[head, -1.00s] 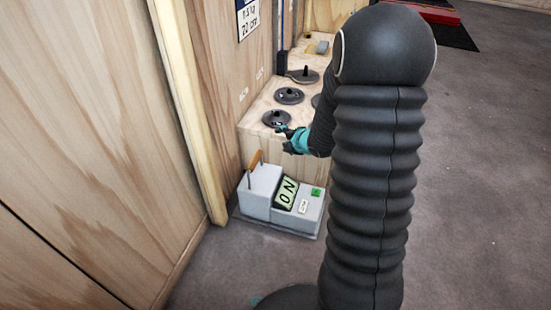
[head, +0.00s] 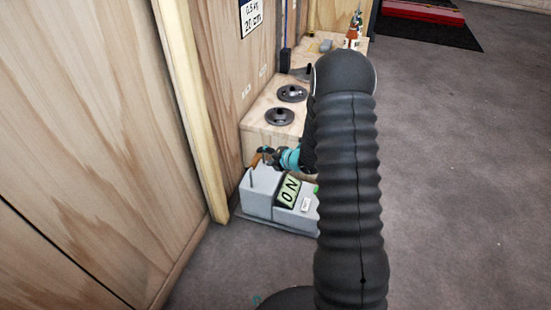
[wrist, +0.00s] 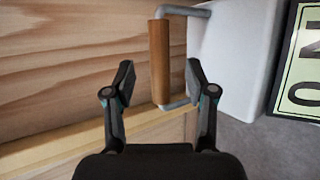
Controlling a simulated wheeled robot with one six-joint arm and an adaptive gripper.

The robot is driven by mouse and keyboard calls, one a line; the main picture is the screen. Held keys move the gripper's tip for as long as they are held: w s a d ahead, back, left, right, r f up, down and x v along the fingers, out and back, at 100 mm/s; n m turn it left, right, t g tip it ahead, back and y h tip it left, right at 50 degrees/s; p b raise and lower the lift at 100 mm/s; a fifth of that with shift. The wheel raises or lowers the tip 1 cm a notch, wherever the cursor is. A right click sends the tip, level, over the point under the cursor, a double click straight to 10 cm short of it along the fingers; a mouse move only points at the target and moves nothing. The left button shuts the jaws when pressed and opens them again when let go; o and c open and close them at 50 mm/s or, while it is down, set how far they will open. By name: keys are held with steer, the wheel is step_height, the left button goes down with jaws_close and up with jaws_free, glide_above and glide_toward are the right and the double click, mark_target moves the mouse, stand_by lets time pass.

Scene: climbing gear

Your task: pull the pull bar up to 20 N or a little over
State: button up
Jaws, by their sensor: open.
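The pull bar (wrist: 159,62) is a brown wooden grip on a grey metal bracket, on top of a light grey box unit (head: 258,190). In the head view the bar (head: 256,159) shows at the box's upper left. The unit's display (head: 290,191) reads "0 N"; part of it also shows in the wrist view (wrist: 300,70). My gripper (wrist: 158,85) is open, with one finger on each side of the bar's lower part in the picture. Neither finger appears to touch it. In the head view my gripper (head: 268,157) is right at the bar, partly hiding it.
A wooden bench (head: 262,115) with dark round weights (head: 279,116) stands behind the unit, against a plywood wall (head: 90,120). An orange-labelled bottle (head: 352,38) stands at its far end. My arm hides part of the bench. Grey floor (head: 450,180) is free on the right.

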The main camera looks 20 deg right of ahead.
mark_target(260, 155)
steer(key=shift+x, duration=2.95)
jaws_close()
steer(key=shift+r+p, duration=0.4)
steer(key=shift+r, duration=1.2)
steer(key=shift+f, duration=0.15)
steer(key=shift+f+b, duration=1.3)
steer(key=shift+b, duration=0.2)
steer(key=shift+c, duration=0.2)
jaws_free()
